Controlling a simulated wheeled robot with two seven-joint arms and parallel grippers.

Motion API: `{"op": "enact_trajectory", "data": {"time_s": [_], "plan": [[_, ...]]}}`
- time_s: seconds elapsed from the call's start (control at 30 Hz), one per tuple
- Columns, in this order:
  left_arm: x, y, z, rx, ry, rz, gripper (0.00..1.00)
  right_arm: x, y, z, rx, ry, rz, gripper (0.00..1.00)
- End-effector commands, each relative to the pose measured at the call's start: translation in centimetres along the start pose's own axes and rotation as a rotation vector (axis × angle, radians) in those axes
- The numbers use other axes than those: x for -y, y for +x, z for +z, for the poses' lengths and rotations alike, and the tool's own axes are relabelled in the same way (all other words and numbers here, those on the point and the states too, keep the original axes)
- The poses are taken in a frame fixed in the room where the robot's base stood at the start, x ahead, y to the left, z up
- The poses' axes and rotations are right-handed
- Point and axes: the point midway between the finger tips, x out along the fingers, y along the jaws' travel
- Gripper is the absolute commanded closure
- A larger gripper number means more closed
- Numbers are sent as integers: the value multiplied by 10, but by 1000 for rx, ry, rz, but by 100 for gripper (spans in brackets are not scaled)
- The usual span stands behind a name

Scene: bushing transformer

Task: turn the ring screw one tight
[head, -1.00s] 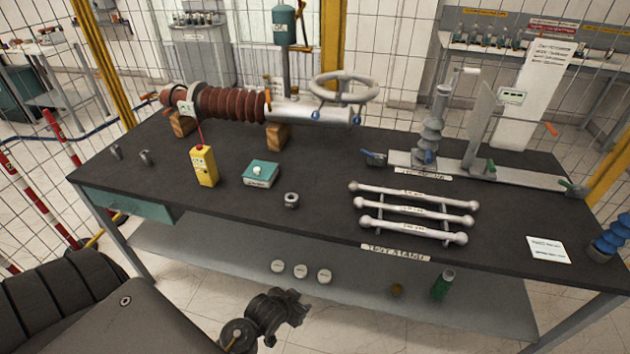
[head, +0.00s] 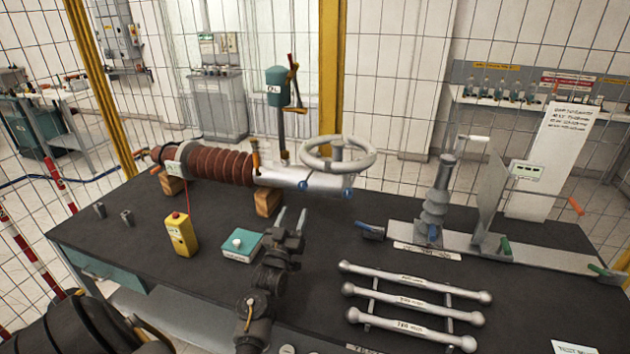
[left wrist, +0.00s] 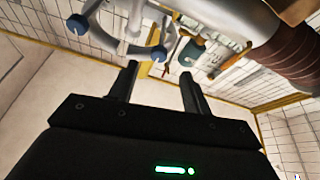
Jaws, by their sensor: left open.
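The bushing transformer lies across the back of the table, with a brown ribbed body (head: 220,166) and a silver end tube (head: 315,181). Two small blue ring screws sit on the tube's near side, one on the left (head: 303,185) and one at the right end (head: 347,193); I cannot tell which is number one. My left gripper (head: 291,219) is open and empty, pointing up, in front of and below the tube and apart from the screws in the head view. My right gripper is not in view.
A grey handwheel (head: 338,154) stands above the tube. A rack of white rods (head: 412,302) and a grey insulator stand (head: 436,200) are to the right.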

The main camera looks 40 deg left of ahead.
Motion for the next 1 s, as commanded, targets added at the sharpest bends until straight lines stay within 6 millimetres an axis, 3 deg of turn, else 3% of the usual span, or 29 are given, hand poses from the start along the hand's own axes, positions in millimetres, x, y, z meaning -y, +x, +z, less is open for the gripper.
{"op": "enact_trajectory", "data": {"time_s": [0.17, 0.37, 0.47, 0.7, 1.0], "plan": [[-3, 4, -1, -8, -4, 3, 52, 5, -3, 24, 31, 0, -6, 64], [-5, 30, -3, -7, -5, 6, 52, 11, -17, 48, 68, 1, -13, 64], [-4, 49, -4, -6, -4, 4, 52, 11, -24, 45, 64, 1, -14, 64], [-1, 89, -3, -5, -2, 0, 52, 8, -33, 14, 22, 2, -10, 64], [-1, 109, -1, -5, -2, 1, 52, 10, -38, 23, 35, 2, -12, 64]]}}
